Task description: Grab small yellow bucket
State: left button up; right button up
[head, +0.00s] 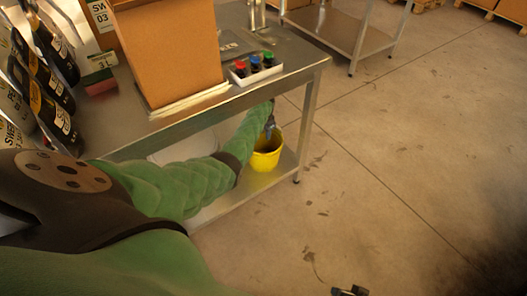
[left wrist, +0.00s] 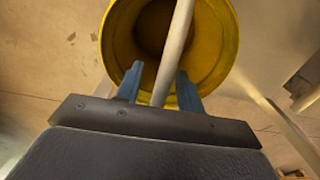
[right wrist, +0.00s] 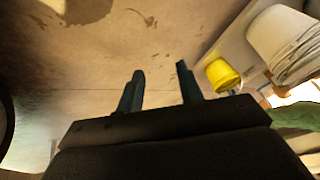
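The small yellow bucket (head: 266,160) stands on the lower shelf of the steel table, near its right end. My left gripper (head: 269,124) is over the bucket's rim. In the left wrist view the bucket (left wrist: 226,40) lies just beyond my left gripper (left wrist: 160,88). Its pale handle (left wrist: 174,50) runs between the two blue fingers, with gaps on both sides. My right gripper (right wrist: 160,88) is open and empty, away from the bucket. The bucket also shows in the right wrist view (right wrist: 222,74).
The steel table (head: 120,130) has its top edge above the bucket. A cardboard box (head: 172,50) and a white tray (head: 256,75) with colored-top items stand on it. A white container (right wrist: 282,38) is on the shelf beside the bucket.

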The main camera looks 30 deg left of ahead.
pick_arm(q)
grip_shut()
jog(key=shift+r, duration=0.1)
